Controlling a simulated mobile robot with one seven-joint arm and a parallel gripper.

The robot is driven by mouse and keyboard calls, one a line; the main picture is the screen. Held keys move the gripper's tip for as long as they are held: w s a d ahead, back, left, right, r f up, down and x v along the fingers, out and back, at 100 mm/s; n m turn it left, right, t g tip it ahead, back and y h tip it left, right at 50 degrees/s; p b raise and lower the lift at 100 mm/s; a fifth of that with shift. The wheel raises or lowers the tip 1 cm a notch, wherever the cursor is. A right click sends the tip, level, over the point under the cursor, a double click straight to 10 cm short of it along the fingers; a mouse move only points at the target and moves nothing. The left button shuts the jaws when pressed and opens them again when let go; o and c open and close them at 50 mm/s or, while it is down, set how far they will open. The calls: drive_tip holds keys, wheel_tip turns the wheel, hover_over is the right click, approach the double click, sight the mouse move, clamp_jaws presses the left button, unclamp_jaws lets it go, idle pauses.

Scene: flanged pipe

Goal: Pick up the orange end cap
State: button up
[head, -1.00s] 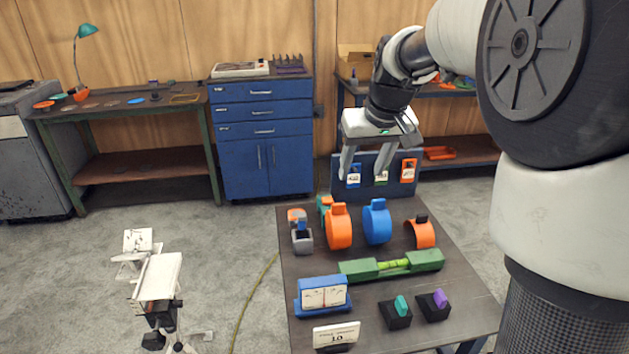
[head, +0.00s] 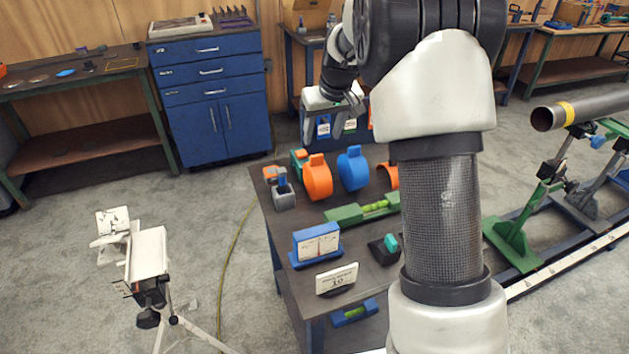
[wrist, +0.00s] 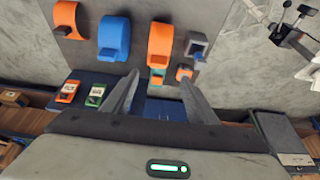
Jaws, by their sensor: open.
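On the dark table, a round orange piece with a top tab (head: 318,177) stands near the back, left of a similar blue piece (head: 353,169). A second orange piece, a curved band (head: 388,173), stands right of the blue one, mostly hidden by my arm. I cannot tell for sure which orange piece is the end cap. In the wrist view, the tabbed orange piece (wrist: 160,42) is beyond the fingers and the orange band (wrist: 66,18) is at upper left. My gripper (head: 322,138) is open and empty, pointing down near the table's back edge; it also shows in the wrist view (wrist: 160,80).
A small orange-and-grey item (head: 281,190) is left of the tabbed orange piece. A large pipe (head: 585,110) rests on stands at right.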

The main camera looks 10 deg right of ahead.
hover_over(317, 156)
drive_tip(key=s, duration=0.3)
drive_tip(key=f, duration=0.5)
drive_tip(key=shift+w+d, duration=0.1)
drive_tip(key=shift+w, duration=0.1)
drive_tip(key=shift+x, duration=2.7)
drive_tip(key=shift+w+d, duration=0.15)
drive_tip(key=shift+c, duration=0.3)
drive_tip(key=shift+r, duration=0.1)
clamp_jaws()
